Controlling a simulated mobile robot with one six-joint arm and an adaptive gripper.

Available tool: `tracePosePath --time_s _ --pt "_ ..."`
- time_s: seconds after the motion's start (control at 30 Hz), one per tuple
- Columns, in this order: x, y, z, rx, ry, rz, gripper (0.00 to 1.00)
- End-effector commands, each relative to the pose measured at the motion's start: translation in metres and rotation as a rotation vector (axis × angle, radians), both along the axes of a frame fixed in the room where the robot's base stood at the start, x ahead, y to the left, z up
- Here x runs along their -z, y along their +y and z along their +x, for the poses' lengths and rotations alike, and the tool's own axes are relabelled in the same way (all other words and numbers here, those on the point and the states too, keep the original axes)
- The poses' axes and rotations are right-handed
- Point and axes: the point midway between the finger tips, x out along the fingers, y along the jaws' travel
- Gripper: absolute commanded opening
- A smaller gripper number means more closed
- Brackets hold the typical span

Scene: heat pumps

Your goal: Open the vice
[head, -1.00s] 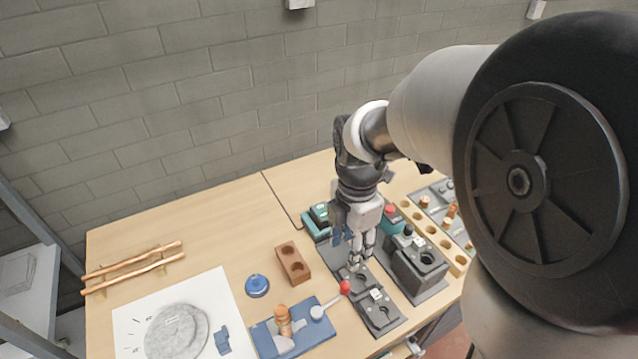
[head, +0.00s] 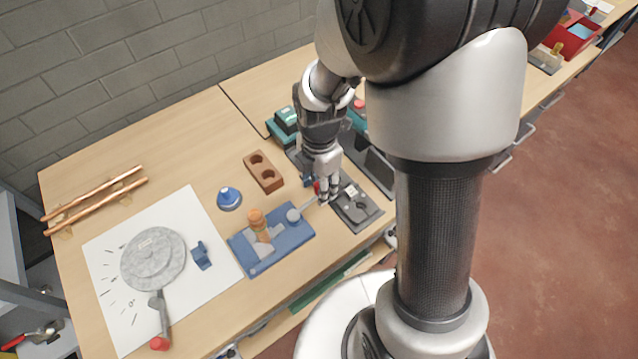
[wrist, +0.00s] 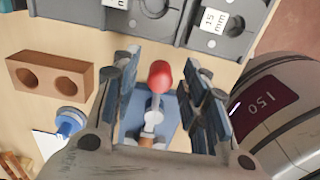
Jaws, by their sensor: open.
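The vice (head: 290,241) is a blue base plate on the table, with an orange-brown cylindrical part (head: 258,222) standing at its jaws. Its grey lever (head: 306,206) points up and to the right and ends in a red knob (head: 317,187). In the head view my gripper (head: 326,198) is at the knob end of the lever and partly hides it. In the wrist view my gripper (wrist: 161,82) is open, with one blue-padded finger on each side of the red knob (wrist: 160,73). I see gaps on both sides of the knob. The vice (wrist: 168,128) shows behind it.
A brown block with two holes (head: 264,176) and a blue round object (head: 229,198) lie left of my gripper. Dark grey fixtures (head: 362,212) stand close on the right. A white sheet with a grey disc (head: 153,260) lies at the left.

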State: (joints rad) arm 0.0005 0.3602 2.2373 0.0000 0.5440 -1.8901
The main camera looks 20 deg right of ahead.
Motion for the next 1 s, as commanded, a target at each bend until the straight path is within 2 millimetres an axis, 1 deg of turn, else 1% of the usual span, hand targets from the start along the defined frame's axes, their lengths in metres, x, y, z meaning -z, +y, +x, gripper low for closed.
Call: tracePosePath --time_s 0.2,0.23,0.8,0.83,1.0 --pt "0.0001 0.0000 0.0000 0.000 0.000 0.000 0.41" --pt "0.0001 0.0000 0.0000 0.000 0.000 0.000 0.40" --pt "0.0000 0.0000 0.0000 0.000 0.000 0.000 0.02" --pt "0.0000 0.0000 0.0000 0.000 0.000 0.000 0.00" --pt "0.0000 0.0000 0.0000 0.000 0.000 0.000 0.00"
